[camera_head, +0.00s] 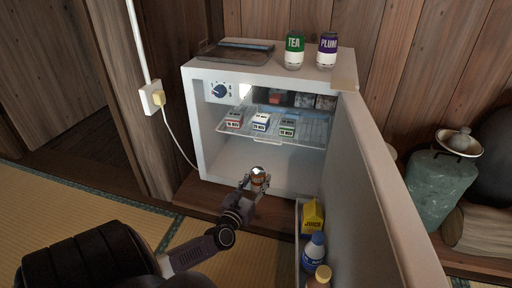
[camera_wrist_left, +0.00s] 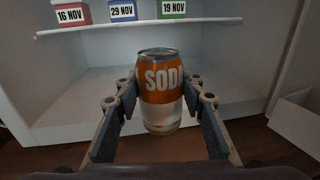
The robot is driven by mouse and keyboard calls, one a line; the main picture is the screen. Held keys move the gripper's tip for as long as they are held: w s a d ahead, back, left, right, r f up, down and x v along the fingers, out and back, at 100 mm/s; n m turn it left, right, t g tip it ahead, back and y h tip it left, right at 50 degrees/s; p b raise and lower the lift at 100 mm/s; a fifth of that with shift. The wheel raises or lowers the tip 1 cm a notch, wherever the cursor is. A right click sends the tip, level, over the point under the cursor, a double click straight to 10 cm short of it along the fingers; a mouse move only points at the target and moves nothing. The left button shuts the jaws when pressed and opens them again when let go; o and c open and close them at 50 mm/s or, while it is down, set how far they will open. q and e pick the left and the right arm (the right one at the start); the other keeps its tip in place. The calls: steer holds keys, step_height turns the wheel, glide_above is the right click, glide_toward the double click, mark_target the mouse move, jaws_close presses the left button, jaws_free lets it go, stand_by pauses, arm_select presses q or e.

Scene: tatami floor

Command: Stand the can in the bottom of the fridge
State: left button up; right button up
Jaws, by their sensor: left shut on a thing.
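The can (camera_wrist_left: 160,90) is orange and silver with "SODA" lettering, upright between the fingers of my left gripper (camera_wrist_left: 160,112) in the left wrist view. In the head view my left gripper (camera_head: 254,187) is shut on the can (camera_head: 260,176), at the front of the open fridge's lower compartment. The white fridge (camera_head: 202,130) has its door (camera_head: 375,190) swung open to the right. The fridge's bottom (camera_head: 255,176) looks bare below the wire shelf (camera_head: 230,128). My right gripper is not in view.
Several dated cartons, among them a blue-labelled one (camera_head: 261,122), stand on the shelf. The door rack holds a yellow juice carton (camera_head: 312,216) and bottles (camera_head: 314,250). A tea can (camera_head: 294,50), a plum can (camera_head: 327,50) and a tray (camera_head: 236,52) are on top.

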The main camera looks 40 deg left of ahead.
arm_select(q)
steer(key=shift+a+b+x, duration=0.25)
steer(key=shift+b+x, duration=0.3)
steer(key=shift+x, duration=1.1)
steer(key=shift+a+b+x, duration=0.25)
steer(key=shift+b+x, duration=0.3)
steer(key=shift+x, duration=1.1)
steer(key=shift+a+b+x, duration=0.25)
steer(key=shift+b+x, duration=0.5)
steer(key=shift+x, duration=0.6)
steer(key=shift+a+b+x, duration=0.25)
steer(key=shift+b+x, duration=0.5)
steer(key=shift+x, duration=0.65)
steer(key=shift+w+a+f, duration=0.1)
steer(key=shift+w+a, duration=0.35)
steer(key=shift+w, duration=0.1)
steer(key=shift+a+f+x, duration=0.1)
steer(key=shift+f+x, duration=0.05)
steer(key=shift+x, duration=0.85)
steer(key=shift+a+f+x, duration=0.1)
steer(key=shift+a+x, duration=0.05)
steer(key=shift+x, duration=0.85)
steer(key=o, duration=1.4)
steer(key=shift+s+f, duration=0.1)
steer(key=shift+f, duration=0.05)
